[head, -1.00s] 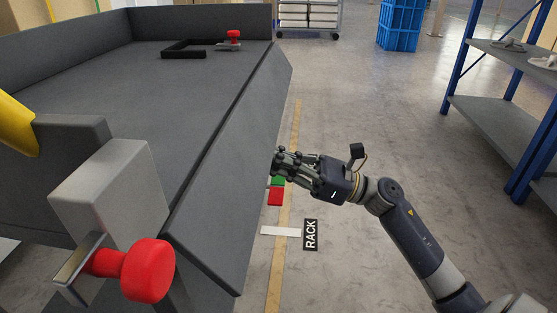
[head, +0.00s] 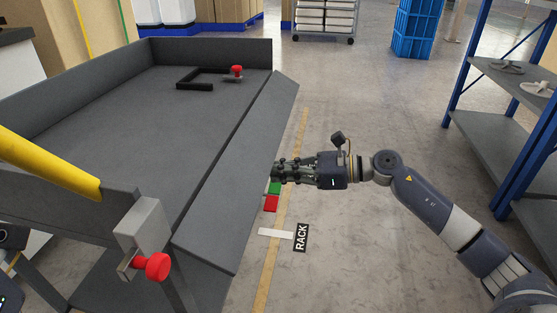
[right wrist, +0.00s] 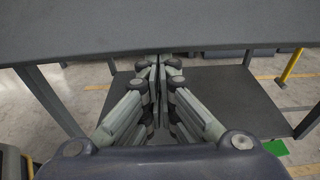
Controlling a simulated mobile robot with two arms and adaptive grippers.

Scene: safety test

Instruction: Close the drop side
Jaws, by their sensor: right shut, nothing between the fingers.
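The drop side (head: 235,170) is the long dark grey panel along the right side of the cart bed (head: 120,125). It slopes outward and down from the bed's edge, with a dark gap between them. My right gripper (head: 277,171) is shut and empty at the panel's outer edge, about midway along. In the right wrist view the drop side (right wrist: 160,30) spans the top, above the shut fingers (right wrist: 157,62); I cannot tell whether they touch it. A near latch with a red knob (head: 157,266) and a far red knob (head: 237,70) show at the bed's corners. My left gripper is not in view.
A yellow bar (head: 50,165) crosses the near left. A black angular frame (head: 195,80) lies on the bed. A lower shelf (right wrist: 225,95) lies under the fingers. A blue-posted rack (head: 500,130) stands at right, with open floor between. Blue crates (head: 415,30) stand behind.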

